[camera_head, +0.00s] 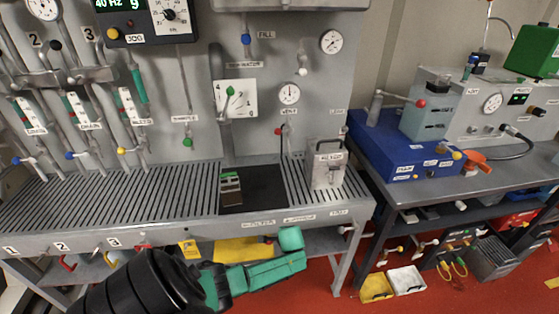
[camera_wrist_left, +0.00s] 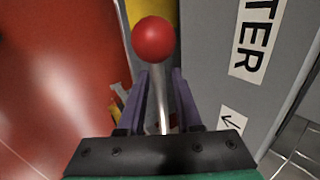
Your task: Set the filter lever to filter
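The filter lever shows in the left wrist view as a red ball knob (camera_wrist_left: 153,39) on a thin metal rod. Its rod runs down between the two purple fingers of my left gripper (camera_wrist_left: 161,88), with a gap on each side. The fingers are apart and the knob is beyond their tips. A label ending in "TER" (camera_wrist_left: 254,38) and a small arrow are on the grey panel to the right. In the head view my green left gripper (camera_head: 289,241) is at the bench's front edge; I cannot make out the lever there. My right gripper is not in view.
The grey slatted bench (camera_head: 120,205) carries a green-and-grey block (camera_head: 231,188) and a metal box (camera_head: 327,165). A yellow object (camera_head: 243,249) is below the front edge. A blue unit (camera_head: 400,150) stands on the right-hand table. Red floor is open in front.

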